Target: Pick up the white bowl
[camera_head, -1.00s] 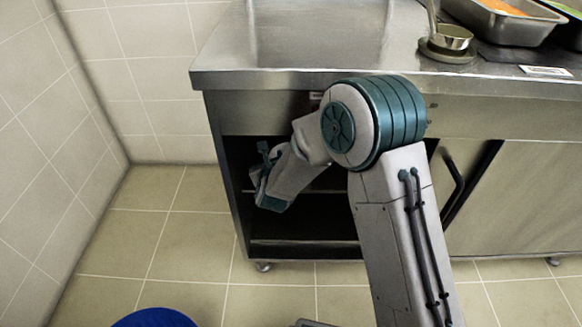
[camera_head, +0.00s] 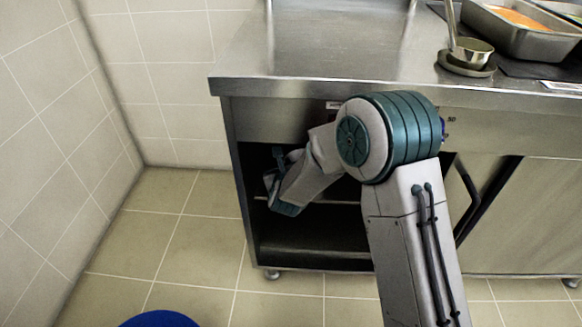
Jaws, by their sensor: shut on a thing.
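My gripper (camera_head: 272,186) reaches into the open cabinet (camera_head: 250,225) under the steel counter, at its left side. Only the back of the hand shows, above the cabinet's lower shelf, near the middle shelf's height. Its fingers are hidden behind the hand and in the dark of the cabinet. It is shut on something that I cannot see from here. No white bowl is visible in this view.
The steel counter (camera_head: 320,55) overhangs the cabinet. A ladle (camera_head: 470,52) rests on it at the right, near a metal food tray (camera_head: 510,30). Closed doors (camera_head: 525,215) stand to the right. A blue round object (camera_head: 160,319) shows at the bottom. The floor at left is clear.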

